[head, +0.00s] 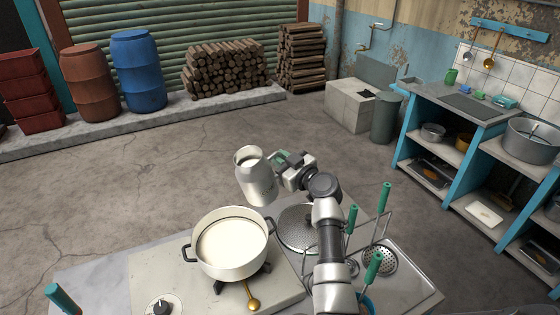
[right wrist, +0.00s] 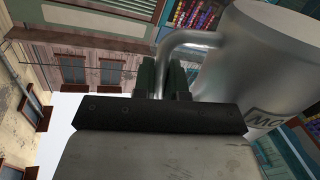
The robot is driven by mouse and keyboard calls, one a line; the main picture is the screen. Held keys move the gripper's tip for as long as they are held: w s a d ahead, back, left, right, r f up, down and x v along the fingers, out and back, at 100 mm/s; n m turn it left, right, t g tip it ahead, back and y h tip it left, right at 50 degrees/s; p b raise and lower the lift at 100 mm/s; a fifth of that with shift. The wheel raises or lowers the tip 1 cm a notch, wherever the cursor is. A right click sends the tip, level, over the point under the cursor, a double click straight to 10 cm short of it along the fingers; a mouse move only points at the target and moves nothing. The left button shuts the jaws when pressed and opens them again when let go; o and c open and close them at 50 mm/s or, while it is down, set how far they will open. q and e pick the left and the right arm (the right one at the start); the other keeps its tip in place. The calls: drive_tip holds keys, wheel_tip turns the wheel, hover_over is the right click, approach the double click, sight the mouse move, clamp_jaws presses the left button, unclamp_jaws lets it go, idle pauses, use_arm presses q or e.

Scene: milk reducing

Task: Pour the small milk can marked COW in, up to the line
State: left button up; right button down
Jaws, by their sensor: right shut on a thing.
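The small metal milk can (head: 257,182) is in my right gripper (head: 283,161), which is shut on its handle. It is held above and behind the pot, slightly tilted to the left, with its mouth up. In the right wrist view the can (right wrist: 265,60) fills the right side, its handle between the fingers (right wrist: 164,80). Its label (right wrist: 268,119) is partly cut off, showing upside-down letters that fit COW. The white pot (head: 232,272) stands on the stove with white milk (head: 230,243) inside, below the rim. I cannot make out the line clearly. My left gripper is not in view.
Green-handled tools (head: 384,198) and a skimmer (head: 379,259) are further right. A brass ladle (head: 253,303) and stove knob (head: 163,305) are in front. The floor behind is clear.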

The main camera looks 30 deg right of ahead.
sight(274, 153)
drive_tip(key=shift+w+d+r+n+p, duration=0.1)
drive_tip(key=shift+d+r+n+p, duration=0.1)
drive_tip(key=shift+r+n, duration=0.35)
drive_tip(key=shift+d+r+n+p, duration=0.15)
drive_tip(key=shift+r+n, duration=0.3)
drive_tip(key=shift+r, duration=0.1)
drive_tip(key=shift+f+n+b, duration=0.35)
drive_tip(key=shift+n+b, duration=0.05)
drive_tip(key=shift+d+f+n+b, duration=0.1)
drive_tip(key=shift+f+n+b, duration=0.45)
drive_tip(key=shift+n, duration=0.25)
drive_tip(key=shift+a+r+n, duration=0.15)
drive_tip(key=shift+a+n, duration=0.05)
drive_tip(key=shift+n, duration=1.2)
drive_tip(key=shift+a, duration=0.1)
drive_tip(key=shift+s+a+r+n+b, duration=0.1)
drive_tip(key=shift+a+r+n+b, duration=0.15)
drive_tip(key=shift+n+b, duration=0.5)
drive_tip(key=shift+s+a+r+n+b, duration=0.1)
drive_tip(key=shift+a+n+b, duration=0.25)
drive_tip(key=shift+b, duration=0.55)
drive_tip(key=shift+s+a+r+n+b, duration=0.1)
drive_tip(key=shift+a+r+n+b, duration=0.15)
drive_tip(key=shift+n+b, duration=0.3)
drive_tip(key=shift+s+a+r+n+b, duration=0.2)
drive_tip(key=shift+a+n+b, duration=0.3)
drive_tip(key=shift+n, duration=0.25)
